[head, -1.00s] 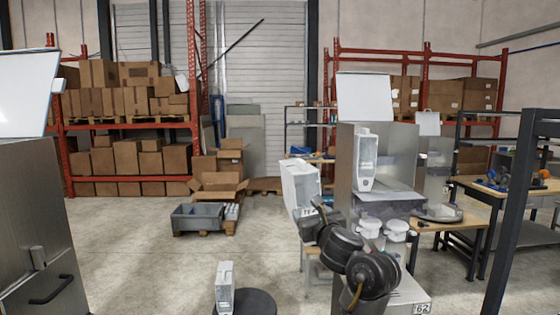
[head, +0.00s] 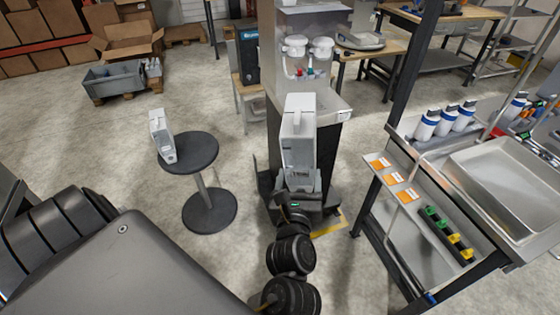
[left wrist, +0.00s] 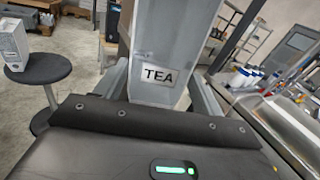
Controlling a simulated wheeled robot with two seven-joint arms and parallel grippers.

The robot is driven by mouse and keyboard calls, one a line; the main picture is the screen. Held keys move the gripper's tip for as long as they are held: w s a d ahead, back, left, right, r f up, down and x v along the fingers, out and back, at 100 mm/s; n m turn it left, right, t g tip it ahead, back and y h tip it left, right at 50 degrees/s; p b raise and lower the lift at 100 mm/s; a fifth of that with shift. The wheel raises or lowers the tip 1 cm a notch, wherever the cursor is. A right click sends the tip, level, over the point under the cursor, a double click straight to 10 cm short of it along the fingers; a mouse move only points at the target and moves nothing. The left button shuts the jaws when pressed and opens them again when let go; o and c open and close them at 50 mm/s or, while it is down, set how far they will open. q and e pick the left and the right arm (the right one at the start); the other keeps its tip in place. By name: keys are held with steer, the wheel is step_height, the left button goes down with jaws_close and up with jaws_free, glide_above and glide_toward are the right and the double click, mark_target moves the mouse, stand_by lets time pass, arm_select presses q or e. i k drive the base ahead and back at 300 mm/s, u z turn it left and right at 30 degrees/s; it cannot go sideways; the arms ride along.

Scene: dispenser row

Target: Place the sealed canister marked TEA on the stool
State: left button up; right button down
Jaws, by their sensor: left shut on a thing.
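A tall white-grey canister (head: 299,135) is upright in my left gripper (head: 298,186), which is shut on its lower part. In the left wrist view its face carries a plate reading TEA (left wrist: 158,75), with the fingers of my left gripper (left wrist: 160,92) on either side. The stool (head: 205,150) has a round dark seat and stands to the left, apart from the held canister; it also shows in the left wrist view (left wrist: 45,68). Another white canister (head: 161,138) stands near the left edge of its seat. My right gripper is not in view.
A metal dispenser stand with two white-lidded units (head: 308,47) is behind the held canister. A steel counter (head: 440,165) with bottles and orange labels is at the right. A grey crate (head: 112,80) lies at the back left. Floor is open around the stool.

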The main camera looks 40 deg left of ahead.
mark_target(201, 148)
steer(key=u, duration=0.3)
steer(key=i, duration=0.6)
steer(key=u, duration=0.75)
steer(key=i, duration=1.25)
steer(key=u, duration=0.15)
